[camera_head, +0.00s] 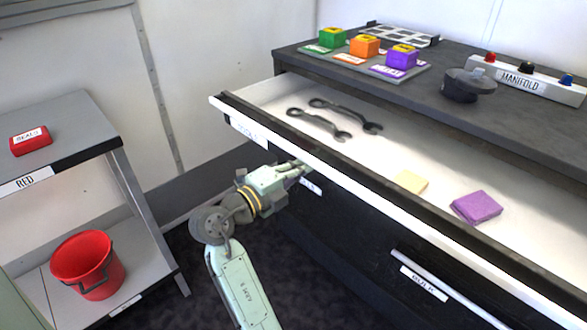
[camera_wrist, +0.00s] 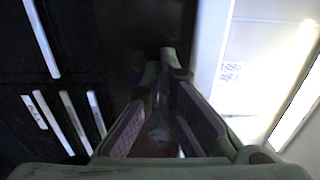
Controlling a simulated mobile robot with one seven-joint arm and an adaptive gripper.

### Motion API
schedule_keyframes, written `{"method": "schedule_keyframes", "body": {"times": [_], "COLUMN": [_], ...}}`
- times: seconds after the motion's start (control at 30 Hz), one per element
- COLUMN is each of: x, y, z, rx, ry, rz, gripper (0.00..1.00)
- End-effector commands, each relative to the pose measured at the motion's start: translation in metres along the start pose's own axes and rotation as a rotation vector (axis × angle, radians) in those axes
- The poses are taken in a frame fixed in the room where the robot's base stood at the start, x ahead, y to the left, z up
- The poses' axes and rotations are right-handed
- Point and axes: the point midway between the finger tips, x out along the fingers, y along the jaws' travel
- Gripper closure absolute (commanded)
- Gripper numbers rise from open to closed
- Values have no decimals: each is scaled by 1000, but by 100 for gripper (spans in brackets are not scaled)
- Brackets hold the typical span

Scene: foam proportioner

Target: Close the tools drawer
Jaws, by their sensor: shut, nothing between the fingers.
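The tools drawer (camera_head: 375,165) is pulled open at the top of the dark cabinet in the head view. Two dark wrenches, a tan block and a purple block lie in its white interior. A white label on its front (camera_head: 249,131) is partly readable. My gripper (camera_head: 303,168) is shut and empty, just below the drawer's front edge near its left part. I cannot tell whether it touches the drawer. In the wrist view the closed fingers (camera_wrist: 166,60) point at a dark surface, with a bright pale strip to their right.
A lower drawer labelled BULK (camera_head: 425,283) has a pale handle. The cabinet top (camera_head: 430,95) holds coloured blocks, a dark round lidded item and a MANIFOLD box (camera_head: 530,80). At left, a grey shelf (camera_head: 60,125) carries a red box and a red bucket (camera_head: 88,265).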

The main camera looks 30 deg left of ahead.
Motion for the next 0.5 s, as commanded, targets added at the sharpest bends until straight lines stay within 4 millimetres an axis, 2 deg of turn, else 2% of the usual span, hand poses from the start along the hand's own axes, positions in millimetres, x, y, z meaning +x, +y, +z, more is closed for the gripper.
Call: {"method": "schedule_keyframes", "body": {"times": [0.5], "x": [7], "y": [2], "z": [0], "rx": [1], "ry": [1], "rz": [-2], "gripper": [100]}}
